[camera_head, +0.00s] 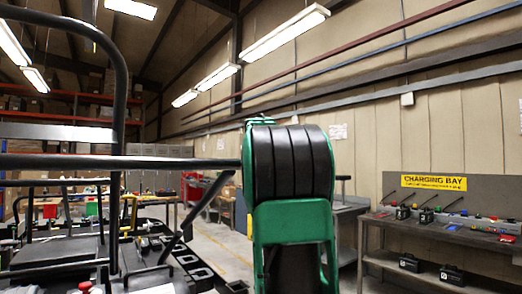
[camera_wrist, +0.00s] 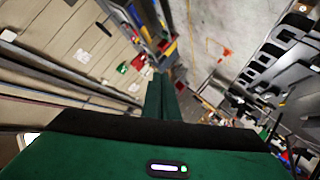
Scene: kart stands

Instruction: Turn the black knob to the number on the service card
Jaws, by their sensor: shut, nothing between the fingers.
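I cannot make out the black knob or the service card in either view. My gripper (camera_wrist: 160,82) shows in the wrist view as green fingers lying together, shut and empty. It points over the floor and the wall, touching nothing that I can see. In the head view my green and black arm fills the middle and hides what is behind it; the gripper's fingers cannot be made out there.
A dark tubular kart frame (camera_head: 117,100) stands close at the left. At the right, a bench (camera_head: 385,222) holds tools and small black boxes under a yellow "CHARGING BAY" sign (camera_head: 434,182). Shelves (camera_head: 60,97) stand at the back left. Open floor (camera_head: 222,243) lies between.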

